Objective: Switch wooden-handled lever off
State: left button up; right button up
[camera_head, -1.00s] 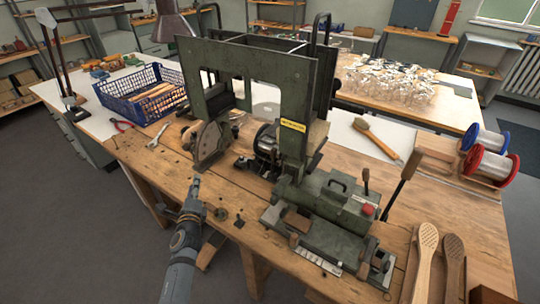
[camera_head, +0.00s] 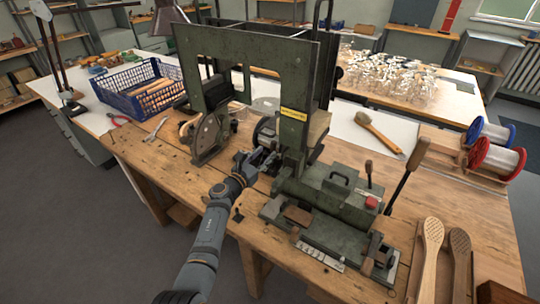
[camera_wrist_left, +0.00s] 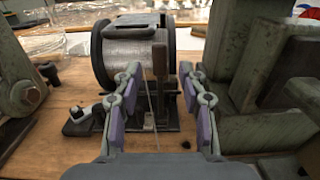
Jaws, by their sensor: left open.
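In the head view my left gripper (camera_head: 262,160) is low by the machine's green upright and hides the small lever there. A taller lever with a brown handle (camera_head: 419,148) stands at the machine's right. My right gripper is not in view.
The green machine frame (camera_head: 300,75) rises just beyond my left gripper. A dark disc-shaped part (camera_head: 207,138) stands to its left. A blue crate (camera_head: 120,100) sits at the back left. Wooden brush bodies (camera_head: 430,250) lie at the right. The bench's front left is mostly clear.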

aim_at(272, 147)
pick_arm(q)
jog(key=b+x, duration=0.1)
jog(key=x, duration=0.2)
jog(key=shift+f+b, duration=0.35)
jog(key=shift+b, duration=0.05)
jog(key=shift+w+d+r, duration=0.3)
jog(key=shift+w, duration=0.2)
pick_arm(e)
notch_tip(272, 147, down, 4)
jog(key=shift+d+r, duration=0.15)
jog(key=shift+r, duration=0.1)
pick_arm(q)
grip_shut()
